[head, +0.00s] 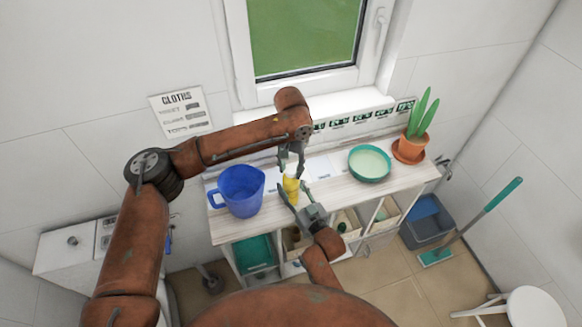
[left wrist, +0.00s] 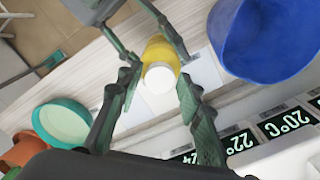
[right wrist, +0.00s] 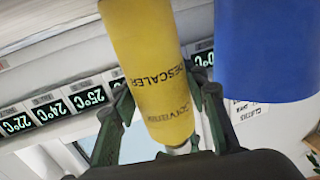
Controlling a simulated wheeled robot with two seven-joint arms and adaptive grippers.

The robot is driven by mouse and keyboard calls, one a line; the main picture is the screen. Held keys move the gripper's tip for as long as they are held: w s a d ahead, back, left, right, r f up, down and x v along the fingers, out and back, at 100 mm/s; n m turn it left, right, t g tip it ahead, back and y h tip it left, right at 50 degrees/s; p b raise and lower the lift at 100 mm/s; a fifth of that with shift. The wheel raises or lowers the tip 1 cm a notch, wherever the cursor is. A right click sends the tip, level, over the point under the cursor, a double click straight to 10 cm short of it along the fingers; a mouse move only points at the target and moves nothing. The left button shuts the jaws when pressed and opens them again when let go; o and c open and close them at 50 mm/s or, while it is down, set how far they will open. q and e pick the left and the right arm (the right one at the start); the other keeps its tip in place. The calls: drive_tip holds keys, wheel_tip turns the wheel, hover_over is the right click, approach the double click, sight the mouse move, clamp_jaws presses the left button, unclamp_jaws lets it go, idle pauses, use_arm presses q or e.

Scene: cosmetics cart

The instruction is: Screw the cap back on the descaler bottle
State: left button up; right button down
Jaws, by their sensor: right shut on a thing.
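The yellow descaler bottle (head: 291,184) stands upright near the middle of the shelf top. In the right wrist view its lettered yellow body (right wrist: 150,60) lies between the fingers of my right gripper (right wrist: 160,100), which is shut on it from the near side. A round white top, seemingly the cap (left wrist: 160,77), shows over the bottle in the left wrist view; whether it is threaded on I cannot tell. My left gripper (head: 291,166) hangs just above the bottle, open, its fingers (left wrist: 155,82) apart on either side of the white top.
A blue jug (head: 238,190) stands close left of the bottle. A teal bowl (head: 369,164) and a potted plant (head: 411,146) stand to the right. Temperature cards (head: 364,118) line the back ledge. Bins sit on the shelf below.

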use_arm(q)
clamp_jaws()
drive_tip(key=m, duration=1.2)
drive_tip(key=shift+o, duration=1.4)
unclamp_jaws()
drive_tip(key=shift+r, duration=2.25)
